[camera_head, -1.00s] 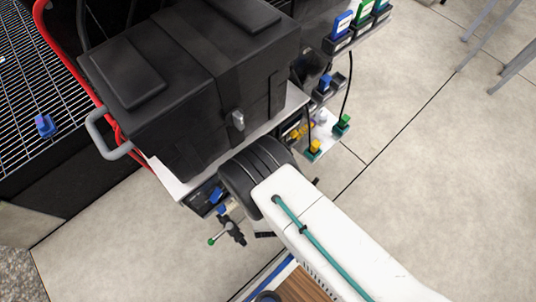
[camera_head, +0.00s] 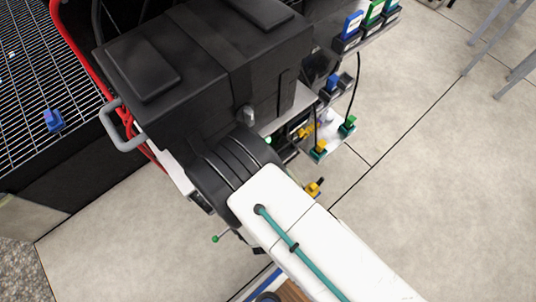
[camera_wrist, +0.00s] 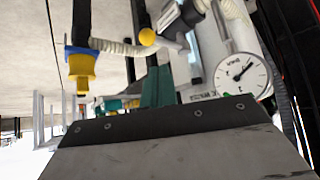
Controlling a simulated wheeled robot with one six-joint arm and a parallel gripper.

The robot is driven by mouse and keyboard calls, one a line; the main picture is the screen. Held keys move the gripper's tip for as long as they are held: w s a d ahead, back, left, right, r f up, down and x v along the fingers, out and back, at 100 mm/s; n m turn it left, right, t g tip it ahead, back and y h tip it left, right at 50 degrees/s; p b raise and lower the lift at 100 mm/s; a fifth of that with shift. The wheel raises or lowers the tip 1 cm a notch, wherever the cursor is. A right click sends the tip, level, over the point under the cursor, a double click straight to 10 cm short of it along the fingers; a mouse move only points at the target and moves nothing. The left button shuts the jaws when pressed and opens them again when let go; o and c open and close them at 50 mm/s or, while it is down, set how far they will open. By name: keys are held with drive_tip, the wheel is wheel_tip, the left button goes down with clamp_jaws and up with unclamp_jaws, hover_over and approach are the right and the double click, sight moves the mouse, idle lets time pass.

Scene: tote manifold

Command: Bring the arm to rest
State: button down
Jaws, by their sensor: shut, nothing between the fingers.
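My gripper (camera_wrist: 158,127) shows at the bottom of the wrist view as a broad grey piece with a dark bolted front edge; it is shut and holds nothing. In the head view it is hidden under my white arm and black wrist. The arm reaches from the lower right to the front of the black case (camera_head: 205,70). In the wrist view a round white gauge (camera_wrist: 242,75) stands close beyond the gripper on the right. A yellow and blue connector (camera_wrist: 82,70) is on the left; I cannot tell whether anything touches the gripper.
The case has a grey side handle (camera_head: 122,128) and stands beside a wire rack (camera_head: 35,75) and red tubing (camera_head: 68,42). Yellow and green connectors (camera_head: 348,124) and coloured modules (camera_head: 372,14) line its right side. Open tiled floor (camera_head: 440,170) lies to the right.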

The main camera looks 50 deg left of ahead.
drive_tip(key=shift+s+d+r, duration=0.2)
drive_tip(key=shift+r, duration=0.1)
idle(0.4)
